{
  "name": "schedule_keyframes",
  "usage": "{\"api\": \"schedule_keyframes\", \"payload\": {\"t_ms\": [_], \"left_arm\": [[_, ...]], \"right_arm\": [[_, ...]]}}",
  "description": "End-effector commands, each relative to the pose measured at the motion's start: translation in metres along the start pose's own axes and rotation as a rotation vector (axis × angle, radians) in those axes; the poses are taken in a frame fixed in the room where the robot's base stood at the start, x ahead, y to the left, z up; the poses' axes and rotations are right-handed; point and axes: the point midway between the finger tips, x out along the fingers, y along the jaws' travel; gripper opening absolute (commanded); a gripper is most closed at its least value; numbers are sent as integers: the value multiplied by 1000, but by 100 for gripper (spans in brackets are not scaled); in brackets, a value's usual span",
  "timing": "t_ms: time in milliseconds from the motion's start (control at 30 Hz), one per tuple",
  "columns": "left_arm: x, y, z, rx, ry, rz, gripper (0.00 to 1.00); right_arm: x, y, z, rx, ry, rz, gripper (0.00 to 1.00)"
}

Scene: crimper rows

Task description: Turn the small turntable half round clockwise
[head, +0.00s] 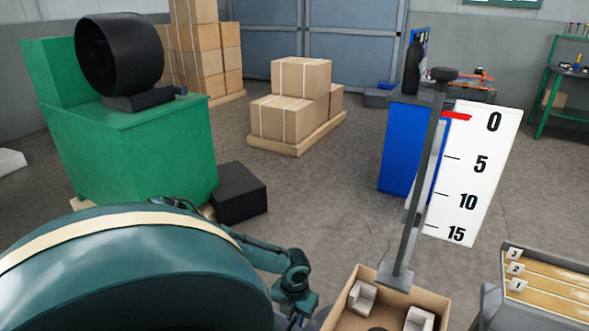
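I cannot make out the small turntable for certain. A brown open box (446,301) at the bottom edge holds two pale grey blocks, one on the left (362,297) and one on the right (419,319). A dark round piece (378,329) between them is mostly cut off by the frame. My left arm comes in from the left, partly behind a large teal rounded body. My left gripper (294,321) is low, left of the box and apart from it. Its fingers are too small and cut off to read. My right gripper does not show.
The teal rounded body (150,262) with a cream band fills the lower left. A grey post (411,230) stands at the box beside a white scale board (482,165). A numbered tray (553,285) is at right. A green cabinet (135,160) and cartons (300,80) stand beyond open floor.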

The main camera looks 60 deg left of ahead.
Motion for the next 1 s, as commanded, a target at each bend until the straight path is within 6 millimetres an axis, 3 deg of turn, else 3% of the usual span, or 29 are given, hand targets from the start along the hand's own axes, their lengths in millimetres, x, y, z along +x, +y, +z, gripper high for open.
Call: {"api": "schedule_keyframes", "payload": {"t_ms": [267,700,1000], "left_arm": [[-9,2,2,-4,-5,2,20],[-98,1,2,-1,-5,1,20],[-130,0,0,-1,-1,1,20]], "right_arm": [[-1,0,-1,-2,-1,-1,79],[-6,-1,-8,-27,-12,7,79],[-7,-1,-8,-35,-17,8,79]]}}
